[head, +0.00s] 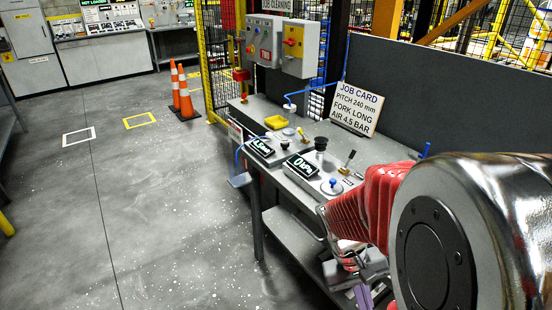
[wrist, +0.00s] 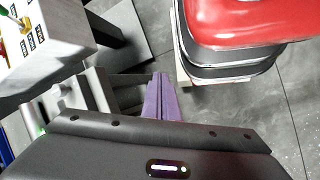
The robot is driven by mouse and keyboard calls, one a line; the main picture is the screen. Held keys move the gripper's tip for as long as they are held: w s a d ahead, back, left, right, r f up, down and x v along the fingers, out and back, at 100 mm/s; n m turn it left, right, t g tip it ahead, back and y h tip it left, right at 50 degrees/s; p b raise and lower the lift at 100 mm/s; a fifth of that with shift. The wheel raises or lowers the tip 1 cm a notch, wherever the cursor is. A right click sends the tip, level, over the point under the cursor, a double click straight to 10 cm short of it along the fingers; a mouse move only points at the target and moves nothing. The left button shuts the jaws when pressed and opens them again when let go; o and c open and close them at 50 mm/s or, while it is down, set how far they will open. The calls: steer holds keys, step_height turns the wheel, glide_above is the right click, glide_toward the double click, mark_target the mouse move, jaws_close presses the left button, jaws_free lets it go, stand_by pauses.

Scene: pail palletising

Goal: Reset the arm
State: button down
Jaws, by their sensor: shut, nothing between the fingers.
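My gripper (head: 364,298) shows at the bottom of the head view, low beside the front edge of the workbench. Its purple fingers (wrist: 158,97) are together and empty in the wrist view. My red arm reaches from the right of the head view down to it and hides part of the bench's right end.
Orange cones (head: 183,93) stand by a yellow mesh fence. Open floor (head: 150,210) lies left of the bench.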

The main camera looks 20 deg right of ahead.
steer(key=w+a+r+n+t+y, duration=0.1)
steer(key=w+a+r+t, duration=0.2)
steer(key=a+r+t, duration=0.2)
steer(key=w+a+r+n+t+y, duration=0.1)
steer(key=a+r+t, duration=0.4)
steer(key=a+r, duration=0.6)
steer(key=shift+w+a+r+n, duration=0.45)
steer(key=shift+w+n, duration=0.35)
steer(key=shift+w, duration=0.4)
steer(key=shift+f, duration=0.15)
